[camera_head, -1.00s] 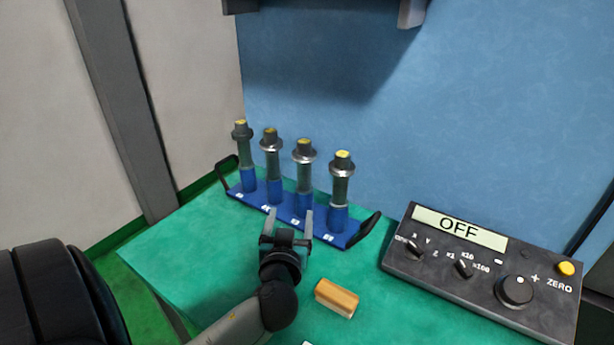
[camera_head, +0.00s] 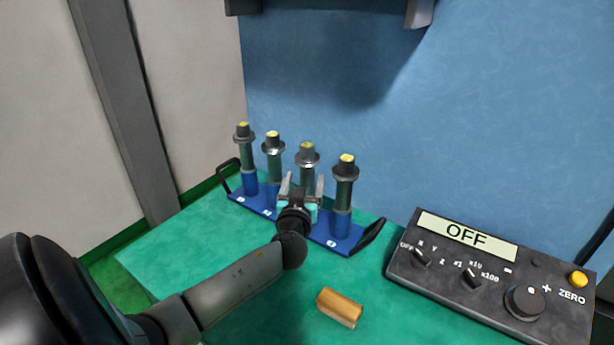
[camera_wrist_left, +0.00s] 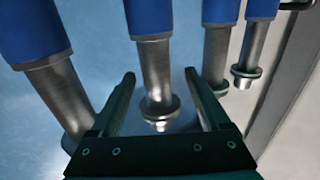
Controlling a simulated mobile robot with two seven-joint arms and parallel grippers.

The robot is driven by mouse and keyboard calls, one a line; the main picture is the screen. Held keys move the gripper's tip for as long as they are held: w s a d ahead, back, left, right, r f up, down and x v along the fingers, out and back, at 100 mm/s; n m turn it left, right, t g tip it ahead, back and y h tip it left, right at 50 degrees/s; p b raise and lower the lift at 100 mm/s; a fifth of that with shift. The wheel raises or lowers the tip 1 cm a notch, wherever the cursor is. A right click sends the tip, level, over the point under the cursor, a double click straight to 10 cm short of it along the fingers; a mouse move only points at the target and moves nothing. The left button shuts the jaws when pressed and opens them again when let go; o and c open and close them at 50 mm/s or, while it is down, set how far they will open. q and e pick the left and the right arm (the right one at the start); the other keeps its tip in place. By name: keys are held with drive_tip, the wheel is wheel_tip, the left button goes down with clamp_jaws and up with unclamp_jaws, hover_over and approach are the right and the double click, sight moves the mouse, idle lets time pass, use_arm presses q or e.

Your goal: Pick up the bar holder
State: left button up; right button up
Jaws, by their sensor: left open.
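Several upright holders with grey shafts, dark collars and yellow tops stand in a row in a blue rack (camera_head: 257,205) with black end handles. The third holder from the left (camera_head: 307,158) stands behind my left gripper (camera_head: 302,186), which is open and points at it. In the left wrist view, seen upside down, that holder (camera_wrist_left: 156,75) appears between the two fingertips of my left gripper (camera_wrist_left: 160,76). Whether the fingers reach around it or stop short is unclear. The nearest neighbour is the rightmost holder (camera_head: 345,185). My right gripper is out of view.
A wooden block (camera_head: 340,307) lies on the green table (camera_head: 170,255) in front of the rack. A dark control box (camera_head: 490,275) reading OFF stands at the right. A blue wall (camera_head: 450,110) rises behind. The table's left part is clear.

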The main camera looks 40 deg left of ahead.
use_arm(q)
drive_tip(key=shift+d+x, duration=0.2)
drive_tip(key=shift+x, duration=2.45)
drive_tip(key=shift+w+f, duration=0.1)
drive_tip(key=shift+f, duration=0.1)
drive_tip(key=shift+c, duration=0.4)
clamp_jaws()
drive_tip(key=shift+r, duration=0.1)
